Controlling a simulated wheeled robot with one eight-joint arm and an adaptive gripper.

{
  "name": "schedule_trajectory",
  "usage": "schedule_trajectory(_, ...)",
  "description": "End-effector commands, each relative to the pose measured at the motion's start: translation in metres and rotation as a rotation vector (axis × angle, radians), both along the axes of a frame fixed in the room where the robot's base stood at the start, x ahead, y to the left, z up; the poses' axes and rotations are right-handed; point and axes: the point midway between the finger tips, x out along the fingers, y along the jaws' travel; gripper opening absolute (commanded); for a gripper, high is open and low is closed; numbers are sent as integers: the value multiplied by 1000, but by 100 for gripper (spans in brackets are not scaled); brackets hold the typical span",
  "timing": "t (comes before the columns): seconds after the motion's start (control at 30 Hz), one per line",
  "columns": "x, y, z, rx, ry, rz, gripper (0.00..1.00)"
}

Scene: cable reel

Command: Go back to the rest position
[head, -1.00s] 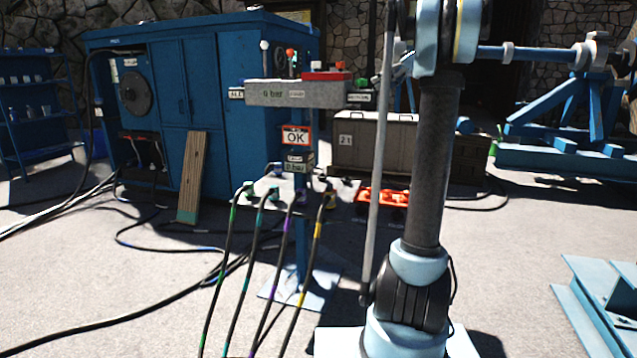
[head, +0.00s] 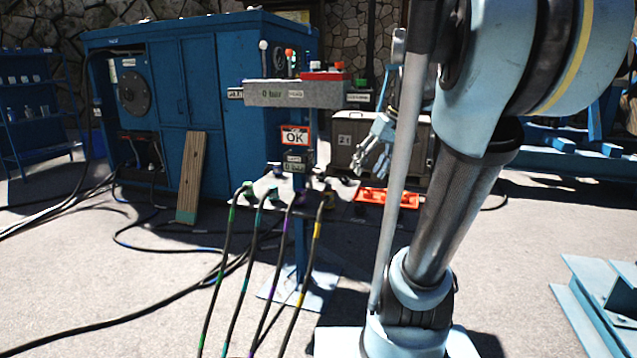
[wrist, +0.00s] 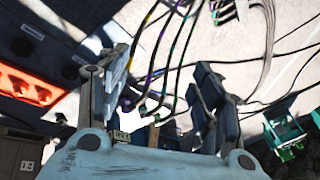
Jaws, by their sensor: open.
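My gripper (head: 374,150) is in the head view, right of the control stand and in front of the dark crate, with its fingers pointing down and left. In the wrist view my gripper (wrist: 160,85) has its two fingers wide apart with nothing held between them. Hoses and floor show beyond the gap. My arm stands on the right of the head view, its upper part large and close to the camera.
The control stand (head: 295,94) has an OK sign (head: 295,136) and several banded hoses (head: 228,262) hanging in front. An orange tray (head: 388,198) lies behind. A blue cabinet (head: 205,85) stands left; blue steel beams (head: 597,300) lie right.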

Motion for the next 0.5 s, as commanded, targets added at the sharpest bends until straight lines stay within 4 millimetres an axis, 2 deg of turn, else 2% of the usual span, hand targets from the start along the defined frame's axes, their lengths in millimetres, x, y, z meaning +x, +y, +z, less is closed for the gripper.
schedule_trajectory(0.03,-16,1,-15,-22,9,-23,60)
schedule_trajectory(0.2,-61,-5,-63,-104,34,-119,60)
schedule_trajectory(0.5,-131,-24,-153,-236,41,-290,60)
